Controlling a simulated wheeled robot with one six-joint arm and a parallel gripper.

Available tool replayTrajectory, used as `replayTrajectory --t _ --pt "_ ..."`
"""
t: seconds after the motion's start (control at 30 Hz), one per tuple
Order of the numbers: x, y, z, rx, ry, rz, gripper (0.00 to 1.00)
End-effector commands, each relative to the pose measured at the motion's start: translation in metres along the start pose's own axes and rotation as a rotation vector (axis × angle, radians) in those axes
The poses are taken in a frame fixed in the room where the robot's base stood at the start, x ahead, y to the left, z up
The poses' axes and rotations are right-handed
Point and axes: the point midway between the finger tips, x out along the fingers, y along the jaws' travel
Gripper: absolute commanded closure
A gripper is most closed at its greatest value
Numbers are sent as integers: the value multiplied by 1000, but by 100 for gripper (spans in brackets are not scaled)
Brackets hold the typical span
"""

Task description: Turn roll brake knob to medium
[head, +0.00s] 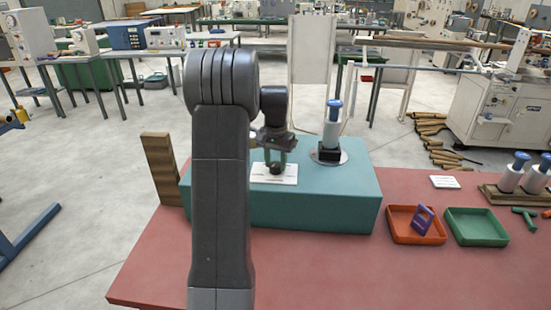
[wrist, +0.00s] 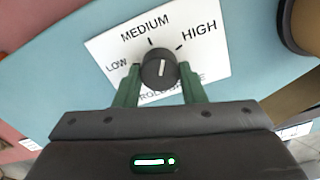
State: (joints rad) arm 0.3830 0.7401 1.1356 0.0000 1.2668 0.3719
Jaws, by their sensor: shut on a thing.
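The roll brake knob (wrist: 158,70) is round and dark, on a white label plate (wrist: 215,70) marked LOW, MEDIUM and HIGH. In the wrist view its short white line runs nearly upright, not squarely in line with the MEDIUM tick; I cannot tell for sure which end is the pointer. My gripper (wrist: 159,76) has its two green fingers on either side of the knob, shut on it. In the head view my gripper (head: 275,164) reaches down to the knob on the teal housing (head: 330,205). The lower lettering is partly hidden by the fingers.
A white spindle with a blue top (head: 333,125) stands on the housing right of the knob. A wooden post (head: 160,168) stands at its left. An orange tray (head: 400,228) and a green tray (head: 476,227) lie on the red table (head: 340,270), whose front is clear.

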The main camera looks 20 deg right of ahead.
Motion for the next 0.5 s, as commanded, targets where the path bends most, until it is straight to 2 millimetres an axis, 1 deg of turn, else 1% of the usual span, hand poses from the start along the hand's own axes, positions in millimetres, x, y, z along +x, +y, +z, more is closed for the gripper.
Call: replayTrajectory --t 0.03,0.2,0.5 --pt "-2 0 0 -42 1 0 86" --pt "-2 0 0 -198 2 0 86" --pt "-1 0 0 -421 2 0 86"
